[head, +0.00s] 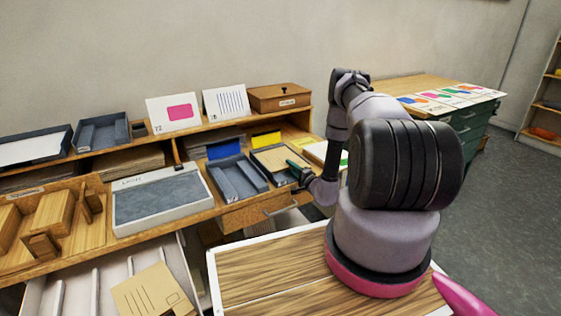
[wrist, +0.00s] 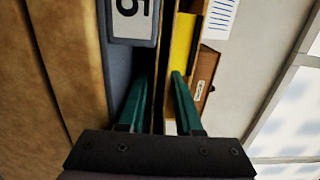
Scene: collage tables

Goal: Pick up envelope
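A tan envelope (head: 152,292) with printed lines and a small square mark lies in the open white drawer at the lower left of the head view. It does not clearly show in the wrist view. My gripper (head: 296,170) is far from it, at the tray with tan contents on the right part of the desk. In the wrist view, the green fingers of my gripper (wrist: 159,75) stand apart with a gap between their tips. I see nothing held between them.
Blue-grey trays (head: 237,177), a wooden box (head: 280,97) and propped cards (head: 173,112) crowd the desk. A grey-topped case (head: 163,198) stands above the drawer (head: 75,285). A number plate (wrist: 132,20) and yellow card (wrist: 182,45) are near my fingers.

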